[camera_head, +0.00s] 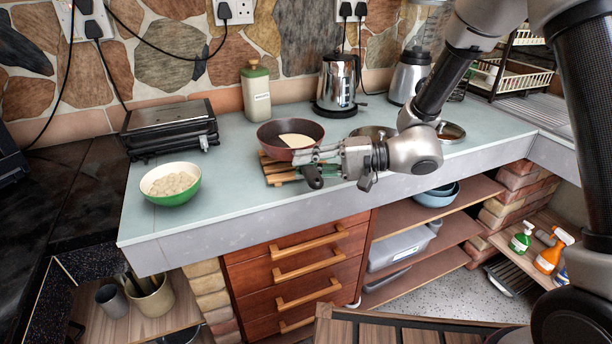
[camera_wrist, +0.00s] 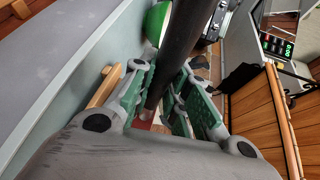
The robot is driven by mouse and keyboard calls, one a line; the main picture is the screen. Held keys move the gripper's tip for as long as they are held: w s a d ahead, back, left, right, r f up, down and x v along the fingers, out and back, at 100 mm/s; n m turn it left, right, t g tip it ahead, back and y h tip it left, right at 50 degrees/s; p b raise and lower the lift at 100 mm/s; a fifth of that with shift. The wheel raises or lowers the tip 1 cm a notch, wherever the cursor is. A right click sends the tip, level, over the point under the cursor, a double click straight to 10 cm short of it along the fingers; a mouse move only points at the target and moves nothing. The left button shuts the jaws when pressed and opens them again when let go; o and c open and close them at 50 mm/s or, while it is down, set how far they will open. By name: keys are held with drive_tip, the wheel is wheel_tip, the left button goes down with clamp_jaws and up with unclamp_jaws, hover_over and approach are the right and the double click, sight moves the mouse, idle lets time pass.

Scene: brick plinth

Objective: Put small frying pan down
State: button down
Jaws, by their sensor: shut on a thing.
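The small frying pan (camera_head: 268,134) is reddish brown with a dark inside, and a pale flat piece (camera_head: 296,140) lies in it. My gripper (camera_head: 305,157) is shut on its dark handle, at the pan's front right. In the wrist view the dark handle (camera_wrist: 184,55) runs between the green finger pads of my gripper (camera_wrist: 165,100). The pan looks level, over or just behind a slatted wooden trivet (camera_head: 276,178). I cannot tell whether its base touches the trivet. My gripper hides part of the trivet and handle.
A green bowl (camera_head: 172,197) of pale round items stands at the left, before a black grill (camera_head: 170,130). A green-lidded canister (camera_head: 256,95) and a kettle (camera_head: 337,85) stand behind the pan. Round dishes (camera_head: 452,131) sit near my wrist. Bare worktop (camera_head: 228,180) lies between bowl and trivet.

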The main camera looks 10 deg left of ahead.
drive_tip(key=shift+f, duration=1.9)
drive_tip(key=c, duration=1.4)
unclamp_jaws()
drive_tip(key=shift+d, duration=0.1)
